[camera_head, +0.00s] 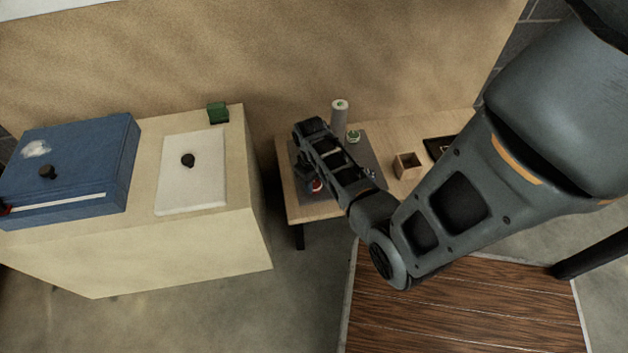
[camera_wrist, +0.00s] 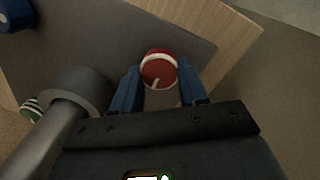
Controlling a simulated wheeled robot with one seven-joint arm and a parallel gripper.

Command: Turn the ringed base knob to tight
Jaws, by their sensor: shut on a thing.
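The red knob (camera_wrist: 159,73) has a white ring around its base and a white pointer line on its face. In the wrist view it sits between the two blue fingers of my gripper (camera_wrist: 160,80), which are shut on it. The pointer line slants toward the lower left of that view. In the head view the knob shows as a small red spot (camera_head: 316,185) at the front of a grey plate (camera_head: 371,154) on a wooden table. My gripper (camera_head: 307,176) and forearm hide much of that area. No tight mark is readable.
A tall grey cylinder (camera_head: 339,120) stands behind my arm, with a green-and-white round piece (camera_head: 353,137) beside it. A small open wooden box (camera_head: 408,166) and a dark tray (camera_head: 440,148) are to the right. A cream cabinet (camera_head: 170,249) stands left, past a gap.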

